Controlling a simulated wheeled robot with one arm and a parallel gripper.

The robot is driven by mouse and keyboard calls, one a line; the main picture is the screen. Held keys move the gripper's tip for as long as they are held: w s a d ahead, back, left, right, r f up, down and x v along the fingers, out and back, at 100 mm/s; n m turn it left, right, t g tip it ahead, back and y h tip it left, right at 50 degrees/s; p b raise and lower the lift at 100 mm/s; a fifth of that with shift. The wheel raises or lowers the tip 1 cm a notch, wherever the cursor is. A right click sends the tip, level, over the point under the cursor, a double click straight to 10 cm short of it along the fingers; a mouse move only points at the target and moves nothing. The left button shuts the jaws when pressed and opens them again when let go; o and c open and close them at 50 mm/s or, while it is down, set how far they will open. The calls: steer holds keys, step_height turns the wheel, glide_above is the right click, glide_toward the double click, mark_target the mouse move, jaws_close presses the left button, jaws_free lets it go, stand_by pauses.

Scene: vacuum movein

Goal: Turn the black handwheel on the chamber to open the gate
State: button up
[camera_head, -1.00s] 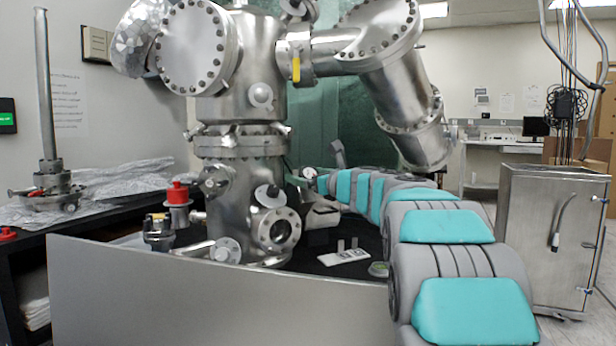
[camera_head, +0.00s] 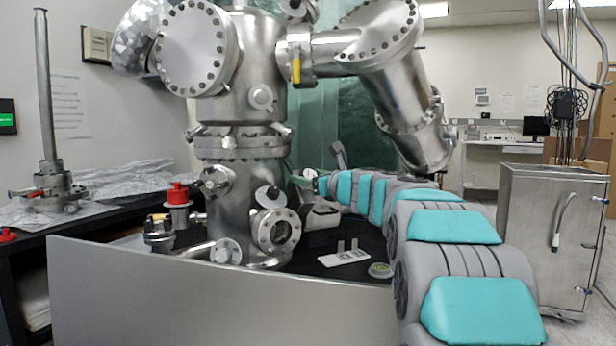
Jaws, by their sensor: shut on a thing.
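The steel chamber (camera_head: 232,120) stands left of centre behind a grey panel. My arm reaches in from the lower right to the chamber's right side. My gripper (camera_head: 309,178) is at the arm's far end, small in the picture, and is shut on a dark part there that I take to be the black handwheel (camera_head: 294,184). Most of the wheel is hidden or too small to make out. A round knob (camera_head: 268,194) on a stem and an open round port (camera_head: 277,231) face me on the lower chamber. How far the gate is open cannot be seen.
The grey panel (camera_head: 200,295) borders the front. A white plate (camera_head: 344,258) and a small round dish (camera_head: 380,270) lie on the dark surface beneath my arm. A red-capped valve (camera_head: 177,194) is at left. A steel cabinet (camera_head: 552,240) stands at right.

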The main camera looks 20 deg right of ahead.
steer(key=shift+r+n+y+p, duration=0.4)
steer(key=shift+p, duration=0.55)
steer(key=shift+n, duration=0.3)
steer(key=shift+f+n+g+y, duration=0.15)
steer(key=shift+n+g+y, duration=0.15)
steer(key=shift+n+y, duration=0.15)
steer(key=shift+f+n+g+y, duration=0.15)
steer(key=shift+n+g+y, duration=0.25)
steer(key=shift+n+y, duration=0.4)
steer(key=o, duration=1.4)
steer(key=shift+f, duration=0.1)
